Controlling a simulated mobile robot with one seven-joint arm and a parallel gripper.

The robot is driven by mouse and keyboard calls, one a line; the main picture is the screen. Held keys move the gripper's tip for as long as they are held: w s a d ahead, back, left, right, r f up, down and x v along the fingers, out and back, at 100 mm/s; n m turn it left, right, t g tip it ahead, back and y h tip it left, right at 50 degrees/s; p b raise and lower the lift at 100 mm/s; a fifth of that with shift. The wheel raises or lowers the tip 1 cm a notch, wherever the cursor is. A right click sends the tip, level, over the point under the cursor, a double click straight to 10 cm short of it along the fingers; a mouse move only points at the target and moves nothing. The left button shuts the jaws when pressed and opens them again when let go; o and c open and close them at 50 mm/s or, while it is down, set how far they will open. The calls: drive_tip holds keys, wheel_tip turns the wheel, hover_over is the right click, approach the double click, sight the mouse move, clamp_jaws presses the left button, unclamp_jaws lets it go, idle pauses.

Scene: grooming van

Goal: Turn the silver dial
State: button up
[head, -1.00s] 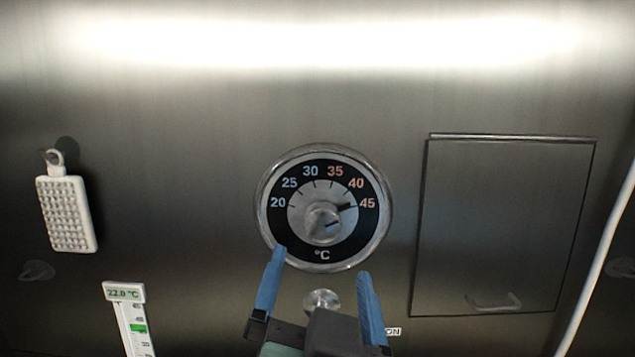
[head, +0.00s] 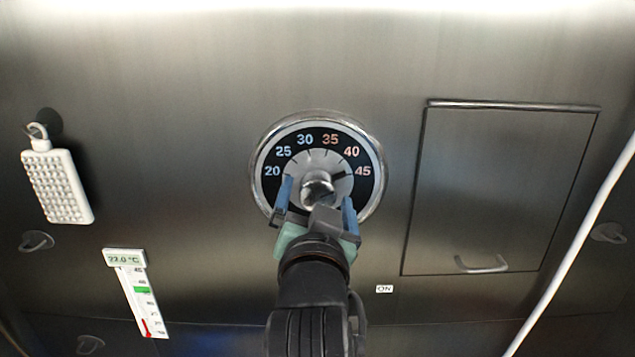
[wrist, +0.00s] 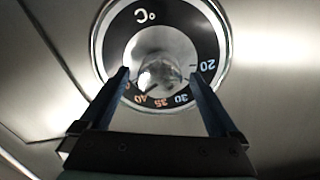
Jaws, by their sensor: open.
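The silver dial (head: 318,186) is a round knob at the centre of a black temperature ring marked 20 to 45 °C (head: 271,170). In the head view its dark pointer lies near the 40–45 side. My gripper (head: 318,191) is open, with one blue finger on each side of the knob, in front of the dial face. In the wrist view the knob (wrist: 160,75) shows between the finger tips, with visible gaps on both sides. I cannot tell whether the fingers reach past its front. My arm hides the bottom of the ring in the head view.
A white bristled brush (head: 57,186) hangs from a hook at left. A thermometer (head: 137,290) reads 22.0 °C below it. A closed metal door (head: 500,190) with a handle is at right, beside a white hose (head: 575,240).

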drive_tip(key=shift+w, duration=0.85)
drive_tip(key=c, duration=1.4)
drive_tip(key=shift+o, duration=0.2)
